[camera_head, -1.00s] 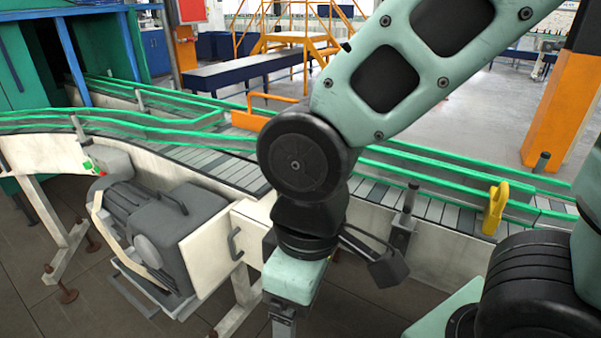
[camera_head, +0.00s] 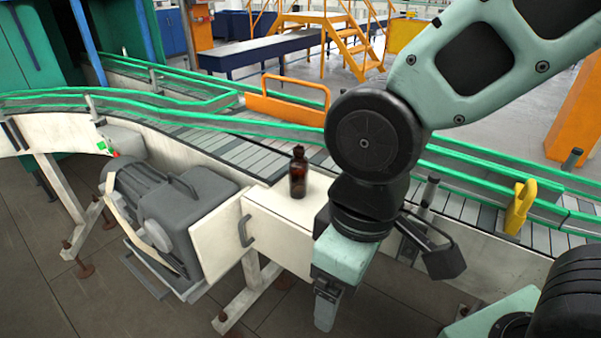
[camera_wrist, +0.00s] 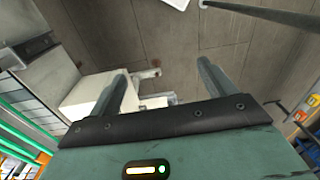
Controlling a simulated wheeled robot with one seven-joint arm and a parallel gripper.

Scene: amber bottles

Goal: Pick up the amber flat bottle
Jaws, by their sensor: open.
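The amber bottle (camera_head: 298,172) stands upright on a cream box-like ledge beside the conveyor, in the middle of the head view. It is dark brown with a narrow neck. My gripper (camera_head: 325,318) points down in front of the ledge, to the right of and lower in the picture than the bottle, apart from it. In the wrist view my gripper (camera_wrist: 162,82) shows two spread fingers with nothing between them. I cannot make out the bottle in the wrist view.
The cream ledge (camera_head: 268,208) juts out from the conveyor (camera_head: 240,152), which has green rails. A grey motor (camera_head: 165,205) is on the left. A yellow bracket (camera_head: 520,207) sits on the conveyor at right. Open floor (camera_head: 110,285) lies in front.

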